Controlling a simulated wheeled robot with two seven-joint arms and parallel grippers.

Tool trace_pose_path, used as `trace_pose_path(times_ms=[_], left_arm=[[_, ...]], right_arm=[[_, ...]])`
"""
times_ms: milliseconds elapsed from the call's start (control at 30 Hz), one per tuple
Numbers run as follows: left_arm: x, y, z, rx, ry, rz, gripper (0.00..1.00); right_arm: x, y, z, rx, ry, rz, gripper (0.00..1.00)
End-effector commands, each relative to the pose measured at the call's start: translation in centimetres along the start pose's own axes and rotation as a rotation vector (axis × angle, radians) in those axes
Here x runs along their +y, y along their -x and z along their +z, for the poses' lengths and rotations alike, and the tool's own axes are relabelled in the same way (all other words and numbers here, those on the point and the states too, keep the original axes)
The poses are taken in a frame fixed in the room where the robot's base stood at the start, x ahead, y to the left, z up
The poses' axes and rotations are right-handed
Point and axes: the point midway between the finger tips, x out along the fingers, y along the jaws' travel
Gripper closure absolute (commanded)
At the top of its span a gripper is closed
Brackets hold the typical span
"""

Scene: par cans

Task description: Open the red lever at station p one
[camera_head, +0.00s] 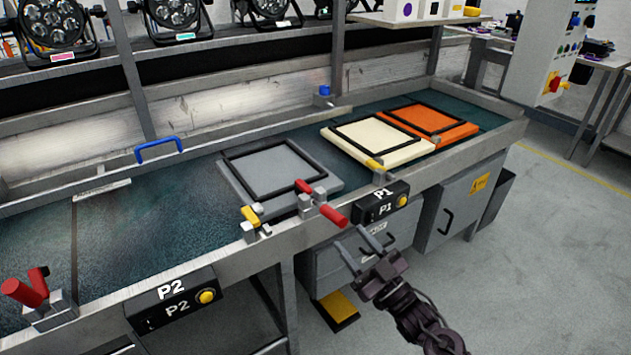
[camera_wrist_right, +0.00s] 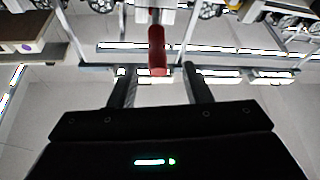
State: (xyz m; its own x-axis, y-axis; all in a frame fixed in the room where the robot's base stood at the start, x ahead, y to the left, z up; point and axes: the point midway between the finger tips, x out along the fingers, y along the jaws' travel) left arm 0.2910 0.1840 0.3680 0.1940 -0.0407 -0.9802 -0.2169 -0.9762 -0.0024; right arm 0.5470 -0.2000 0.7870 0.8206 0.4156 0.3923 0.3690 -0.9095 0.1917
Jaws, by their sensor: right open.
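The red lever (camera_head: 333,214) at station P1 sits at the bench's front edge, just left of the black P1 box (camera_head: 381,204). Its red handle points toward the front right, out over the edge. My right gripper (camera_head: 362,246) is open and empty, a little in front of and below the handle's end, apart from it. In the right wrist view the red lever (camera_wrist_right: 157,52) shows ahead, between the two fingers (camera_wrist_right: 158,88) and beyond their tips. My left gripper is not in view.
A grey plate with a black frame (camera_head: 270,166) lies behind the lever, with a yellow-tipped clamp (camera_head: 250,217) at its left corner. A cream block (camera_head: 400,152) and an orange block (camera_head: 455,130) lie to the right. Another red lever (camera_head: 25,292) stands at P2. Floor at right is clear.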

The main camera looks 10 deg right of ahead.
Motion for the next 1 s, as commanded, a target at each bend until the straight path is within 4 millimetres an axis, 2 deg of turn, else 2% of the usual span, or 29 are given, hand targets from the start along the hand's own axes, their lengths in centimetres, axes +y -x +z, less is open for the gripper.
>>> trace_pose_path(times_ms=[33, 133, 600, 733, 1000], left_arm=[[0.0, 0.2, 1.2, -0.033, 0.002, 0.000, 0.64], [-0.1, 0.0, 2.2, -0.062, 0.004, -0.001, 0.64], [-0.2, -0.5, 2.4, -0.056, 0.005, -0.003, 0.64], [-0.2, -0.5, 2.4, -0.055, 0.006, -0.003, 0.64], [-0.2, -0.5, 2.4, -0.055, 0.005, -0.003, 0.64]], right_arm=[[0.3, 0.1, 0.0, -0.014, 0.001, 0.002, 0.56], [0.5, 0.0, 0.4, -0.022, 0.001, 0.003, 0.56], [0.4, -6.6, 0.5, -0.020, 0.001, 0.003, 0.56], [0.4, -7.3, 0.6, -0.020, 0.001, 0.003, 0.56], [0.4, -7.4, 0.6, -0.021, 0.001, 0.002, 0.57]])
